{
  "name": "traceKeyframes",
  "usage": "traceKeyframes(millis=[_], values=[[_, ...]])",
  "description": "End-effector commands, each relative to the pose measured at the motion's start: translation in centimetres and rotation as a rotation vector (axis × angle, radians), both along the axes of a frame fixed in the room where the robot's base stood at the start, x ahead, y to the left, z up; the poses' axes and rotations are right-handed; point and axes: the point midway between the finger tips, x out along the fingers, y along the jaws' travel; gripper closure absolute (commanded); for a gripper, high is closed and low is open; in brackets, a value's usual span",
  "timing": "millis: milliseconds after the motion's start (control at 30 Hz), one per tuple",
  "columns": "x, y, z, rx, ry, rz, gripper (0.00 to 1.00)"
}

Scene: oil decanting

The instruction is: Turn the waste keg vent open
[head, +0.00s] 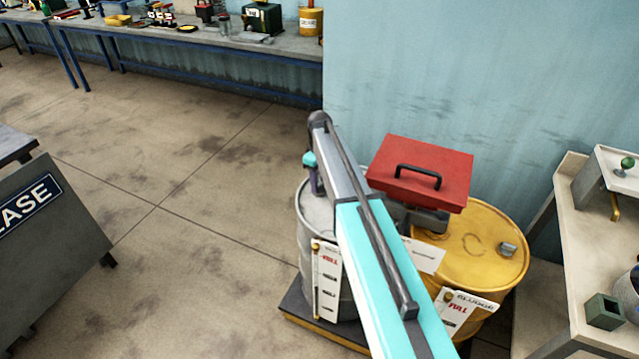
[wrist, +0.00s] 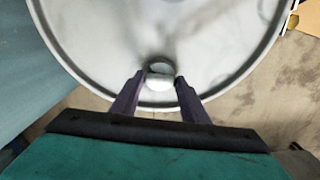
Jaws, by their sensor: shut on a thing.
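A grey keg (head: 309,235) stands on a low dark platform, partly hidden behind my arm. Its front carries a white gauge card (head: 328,280) with red lettering at the top. In the wrist view its pale lid (wrist: 110,45) fills the upper part. A small round metal vent (wrist: 160,72) sits near the lid's rim. My gripper (wrist: 160,80) has its two dark fingers on either side of the vent, shut on it. In the head view my gripper (head: 314,178) points down at the lid, and the vent is hidden there.
A yellow sludge keg (head: 483,262) stands right of the grey keg, with a red toolbox (head: 420,172) at its back left. A pale bench (head: 586,270) is at the right, a dark grease cabinet (head: 50,250) at the left. The floor between is clear.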

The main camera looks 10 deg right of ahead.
Motion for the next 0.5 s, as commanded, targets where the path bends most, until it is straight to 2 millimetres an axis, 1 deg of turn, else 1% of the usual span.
traceKeyframes(millis=[233,500], values=[[0.04,-0.16,0.02,-0.003,-0.001,0.125,0.82],[0.04,-0.1,0.06,-0.003,-0.002,0.169,0.82]])
